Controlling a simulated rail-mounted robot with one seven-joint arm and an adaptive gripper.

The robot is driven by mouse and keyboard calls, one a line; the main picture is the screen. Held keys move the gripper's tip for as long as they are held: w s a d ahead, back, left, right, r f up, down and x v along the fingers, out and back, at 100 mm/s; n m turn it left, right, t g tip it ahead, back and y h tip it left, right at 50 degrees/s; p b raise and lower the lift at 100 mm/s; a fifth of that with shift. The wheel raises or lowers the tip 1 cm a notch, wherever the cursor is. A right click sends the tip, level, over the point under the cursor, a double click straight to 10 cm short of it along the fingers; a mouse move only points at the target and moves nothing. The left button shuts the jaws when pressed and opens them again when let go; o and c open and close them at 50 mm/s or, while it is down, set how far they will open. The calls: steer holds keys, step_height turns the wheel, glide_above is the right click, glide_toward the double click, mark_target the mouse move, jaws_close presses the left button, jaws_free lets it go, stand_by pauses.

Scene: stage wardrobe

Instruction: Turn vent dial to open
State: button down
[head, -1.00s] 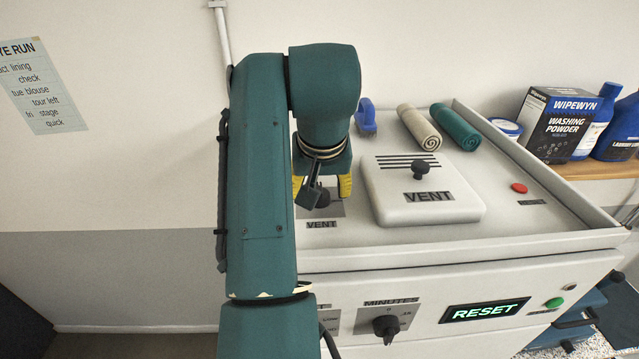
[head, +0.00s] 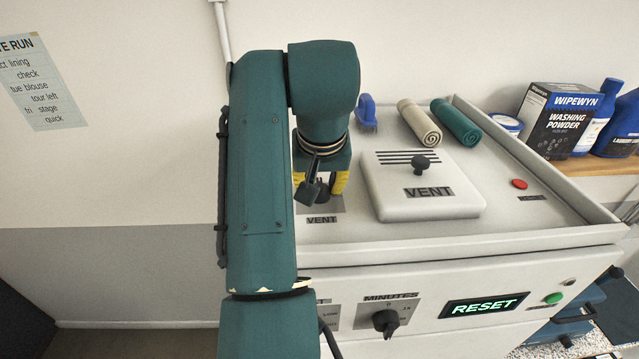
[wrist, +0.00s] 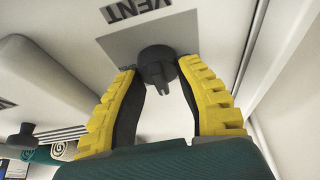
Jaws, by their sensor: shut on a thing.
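The vent dial (wrist: 158,66) is a black round knob with a raised grip bar, on a grey plate (wrist: 195,35) marked VENT on the machine's top. My gripper (wrist: 160,68) is above it, with its yellow-and-black fingers shut on the dial from both sides. In the head view my gripper (head: 320,182) reaches down over the plate (head: 322,208), and my wrist partly hides the dial.
A raised lid (head: 425,185) with a black knob, also marked VENT, is just right of the gripper. Rolled towels (head: 455,122), a blue brush (head: 366,112) and a red button (head: 519,184) are on the top. A raised rim (head: 550,165) edges it.

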steer(key=shift+f, duration=0.15)
steer(key=m+h, duration=0.1)
steer(key=m, duration=0.3)
steer(key=shift+m+h, duration=0.4)
steer(key=shift+m+g+h, duration=0.6)
steer(key=shift+m, duration=1.1)
steer(key=shift+f+m, duration=0.15)
steer(key=shift+m, duration=0.25)
steer(key=c, duration=0.6)
jaws_free()
steer(key=shift+r, duration=0.25)
